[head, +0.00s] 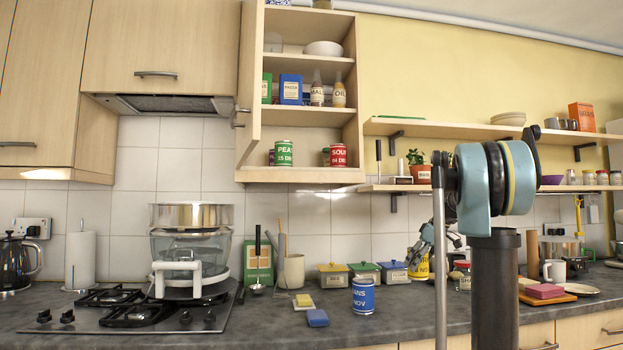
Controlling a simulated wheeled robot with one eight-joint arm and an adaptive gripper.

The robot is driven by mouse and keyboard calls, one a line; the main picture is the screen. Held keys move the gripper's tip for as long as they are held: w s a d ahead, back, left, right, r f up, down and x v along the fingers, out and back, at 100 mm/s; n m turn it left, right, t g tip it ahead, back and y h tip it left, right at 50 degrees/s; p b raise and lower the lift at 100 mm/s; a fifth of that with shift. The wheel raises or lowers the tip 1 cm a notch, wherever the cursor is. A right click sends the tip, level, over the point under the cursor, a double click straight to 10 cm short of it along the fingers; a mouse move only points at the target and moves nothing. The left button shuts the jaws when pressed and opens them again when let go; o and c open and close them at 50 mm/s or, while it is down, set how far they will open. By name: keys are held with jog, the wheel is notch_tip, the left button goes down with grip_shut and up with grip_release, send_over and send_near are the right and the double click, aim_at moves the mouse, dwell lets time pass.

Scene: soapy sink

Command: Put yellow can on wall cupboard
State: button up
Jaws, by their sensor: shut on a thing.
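The yellow can (423,268) is low, above or on the worktop at centre right, partly hidden by my gripper. My gripper (414,259) is shut on it, though the fingers are small and partly covered by my arm. I cannot tell whether the can touches the worktop. The wall cupboard (300,176) is at upper centre with its door (250,80) swung open at the left. Its bottom shelf holds a green can (284,153) and a red can (338,156), with another red can partly behind. There is bare shelf between the green and red cans.
A hob (120,315) with a glass-bowled appliance is at left. Open shelves (440,128) are right of the cupboard. Bottles and boxes fill the cupboard's middle shelf.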

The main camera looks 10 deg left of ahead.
jog(key=w+a, duration=0.2)
jog(key=a, duration=0.9)
jog(key=shift+n, duration=0.4)
jog(key=shift+s+a+f, duration=0.1)
jog(key=shift+s+f, duration=0.05)
jog(key=shift+f, duration=4.75)
jog(key=o, duration=1.4)
jog(key=shift+o, duration=0.2)
jog(key=v, duration=1.2)
